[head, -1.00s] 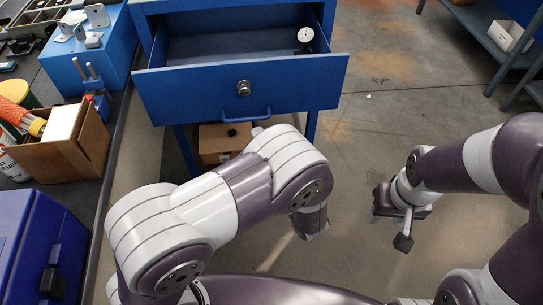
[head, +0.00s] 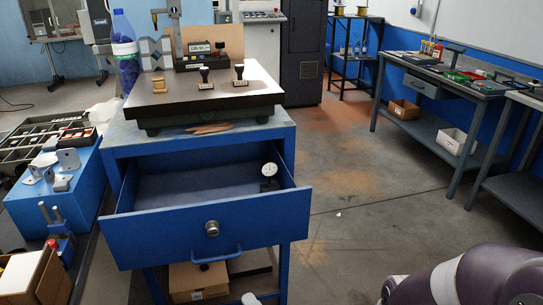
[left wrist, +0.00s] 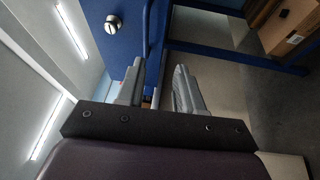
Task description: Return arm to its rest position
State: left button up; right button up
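A dark surface plate (head: 205,98) with small stamps lies on the blue bench. A blue box (head: 70,190) with metal brackets and an open cardboard box (head: 35,280) are at the left. Another cardboard box (head: 198,282) sits beneath the drawer.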

pick_arm(q)
jog(key=d+f+m+g+h, duration=0.7)
jog(key=d+f+m+h, duration=0.4)
jog(key=m, duration=0.6)
jog(key=s+a+r+m+g+p, duration=0.1)
jog(key=s+a+r+m+g, duration=0.15)
jog(key=a+r, duration=0.4)
jog(key=s+a+r+m+g, duration=0.2)
jog(key=s+a+r+m, duration=0.1)
jog(key=a, duration=0.7)
jog(key=s+a+r+m+g+p, duration=0.1)
jog(key=s+a+r+m+g, duration=0.15)
jog(key=a+r, duration=0.4)
notch_tip(320, 180, up, 19)
jog(key=a+p, duration=0.1)
jog(key=p, duration=2)
jog(key=shift+s+h, duration=0.25)
jog(key=shift+h, duration=0.15)
